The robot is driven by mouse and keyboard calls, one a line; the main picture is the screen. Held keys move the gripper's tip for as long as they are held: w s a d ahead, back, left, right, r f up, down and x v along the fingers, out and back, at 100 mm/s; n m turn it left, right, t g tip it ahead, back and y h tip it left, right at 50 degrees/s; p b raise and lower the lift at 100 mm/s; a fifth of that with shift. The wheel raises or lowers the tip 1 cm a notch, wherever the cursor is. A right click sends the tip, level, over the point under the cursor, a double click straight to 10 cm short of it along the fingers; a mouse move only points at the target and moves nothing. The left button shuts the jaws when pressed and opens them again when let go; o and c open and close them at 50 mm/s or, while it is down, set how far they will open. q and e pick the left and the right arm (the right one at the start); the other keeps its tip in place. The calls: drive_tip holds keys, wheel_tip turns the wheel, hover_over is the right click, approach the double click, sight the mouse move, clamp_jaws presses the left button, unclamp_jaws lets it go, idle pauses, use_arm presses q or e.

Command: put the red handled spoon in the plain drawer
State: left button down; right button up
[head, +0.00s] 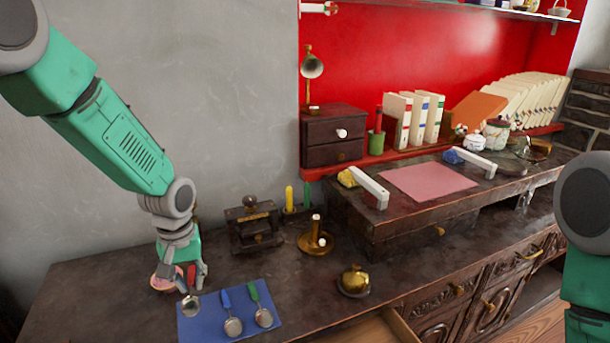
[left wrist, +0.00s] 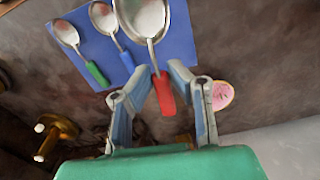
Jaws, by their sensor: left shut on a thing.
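The red handled spoon shows in the left wrist view, its red handle (left wrist: 165,95) between my left gripper's fingertips (left wrist: 158,76) and its metal bowl pointing away over the blue mat. In the head view my left gripper (head: 188,272) is shut on the spoon (head: 190,304) at the mat's left edge. I cannot tell whether the spoon still touches the mat. A drawer (head: 403,328) with a light wood inside stands open at the bottom edge, partly cut off; it may be the plain drawer. My right gripper is out of view.
The blue mat (head: 196,326) holds a blue handled spoon (head: 231,322) and a green handled spoon (head: 262,314). A pink round item (head: 158,284) lies behind my left gripper. A brass bell (head: 354,281) and a candle holder (head: 316,240) stand to the right.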

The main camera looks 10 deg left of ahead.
use_arm(q)
drive_tip(key=s+d+m, duration=0.5)
drive_tip(key=s+d, duration=0.3)
drive_tip(key=s, duration=0.4)
drive_tip(key=n, duration=0.5)
hover_over(200, 317)
drive_tip(key=shift+a, duration=0.1)
drive_tip(key=shift+f, duration=0.25)
wheel_tip(200, 317, down, 9)
drive_tip(key=shift+f+b, duration=0.1)
drive_tip(key=shift+b, duration=0.35)
drive_tip(key=shift+f, duration=0.2)
drive_tip(key=c, duration=1.5)
unclamp_jaws()
